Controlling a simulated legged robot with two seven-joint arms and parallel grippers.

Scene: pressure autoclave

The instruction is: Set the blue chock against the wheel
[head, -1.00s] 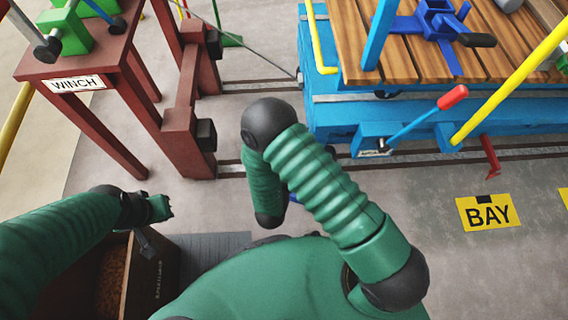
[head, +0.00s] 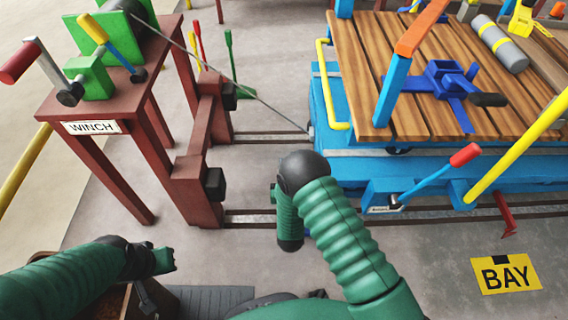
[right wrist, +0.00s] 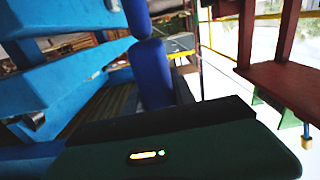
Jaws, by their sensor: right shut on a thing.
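The blue chock (right wrist: 152,75) shows as a dark blue piece in the right wrist view. My right gripper (right wrist: 150,50) is shut on it. The wheel cannot be made out clearly under the wagon. My left gripper (head: 164,260) is at the lower left above a wooden box, holding nothing visible; its finger opening is too small to tell.
The red-brown winch stand (head: 92,128) and buffer posts (head: 200,170) stand left of the wagon. A cable (head: 222,82) runs from the winch to the wagon. A red-tipped lever (head: 435,172) juts from the wagon's side. The floor by the yellow BAY sign (head: 506,273) is clear.

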